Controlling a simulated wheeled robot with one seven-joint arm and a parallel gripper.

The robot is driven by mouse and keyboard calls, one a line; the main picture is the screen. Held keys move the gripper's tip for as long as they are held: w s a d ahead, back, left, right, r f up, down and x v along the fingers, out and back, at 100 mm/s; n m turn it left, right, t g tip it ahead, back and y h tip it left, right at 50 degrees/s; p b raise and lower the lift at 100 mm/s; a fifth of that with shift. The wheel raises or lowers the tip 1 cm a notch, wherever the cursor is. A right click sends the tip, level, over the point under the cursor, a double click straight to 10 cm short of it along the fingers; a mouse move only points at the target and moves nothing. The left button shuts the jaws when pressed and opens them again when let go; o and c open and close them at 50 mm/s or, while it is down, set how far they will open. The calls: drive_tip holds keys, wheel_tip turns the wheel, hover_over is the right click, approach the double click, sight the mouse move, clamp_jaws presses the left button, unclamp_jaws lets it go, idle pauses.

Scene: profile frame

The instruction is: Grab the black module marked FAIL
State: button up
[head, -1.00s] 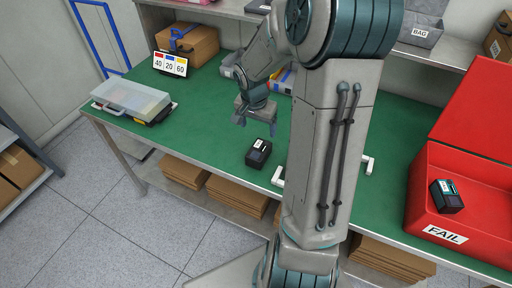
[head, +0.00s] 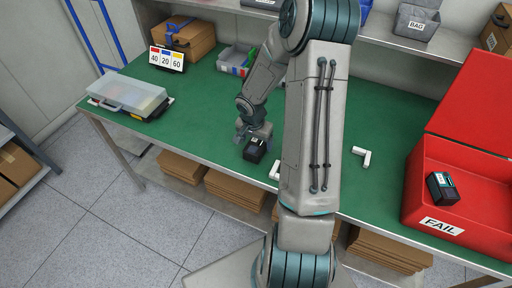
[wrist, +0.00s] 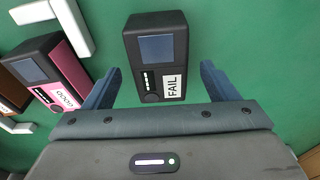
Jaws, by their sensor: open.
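The black module marked FAIL (wrist: 158,60) lies face up on the green table in the wrist view, its label and grey screen visible. In the head view a dark module (head: 254,151) sits near the table's front edge, directly under my gripper (head: 254,130). My gripper (wrist: 158,70) is open in the wrist view. Its two blue fingers appear on either side of the module's lower part, with gaps on both sides. I cannot tell how far the fingertips are above the table.
A pink module marked GOOD (wrist: 62,70) lies left of the FAIL module, with white corner pieces (wrist: 68,22) around. In the head view a red FAIL box (head: 425,205) stands at right, holding another dark module (head: 442,188). A clear-lidded case (head: 128,96) stands at left.

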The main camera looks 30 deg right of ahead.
sight(261, 142)
drive_tip(key=shift+d+f, duration=0.15)
drive_tip(key=shift+f, duration=1)
drive_tip(key=c, duration=1.2)
drive_tip(key=shift+r, duration=0.15)
drive_tip(key=shift+w+r, duration=0.1)
drive_tip(key=shift+r, duration=0.4)
drive_tip(key=r, duration=0.2)
drive_tip(key=d+r, duration=0.1)
drive_tip(key=shift+s+d+r, duration=0.1)
drive_tip(key=shift+s+r, duration=0.15)
drive_tip(key=shift+r, duration=0.1)
drive_tip(key=s+d+r, duration=0.1)
drive_tip(key=d+r, duration=0.1)
drive_tip(key=d, duration=0.1)
drive_tip(key=s+d+r, duration=0.1)
drive_tip(key=d+r, duration=0.1)
drive_tip(key=d, duration=0.1)
drive_tip(key=s+d+r, duration=0.2)
drive_tip(key=d, duration=0.1)
drive_tip(key=shift+s+d, duration=0.1)
drive_tip(key=shift+d, duration=0.2)
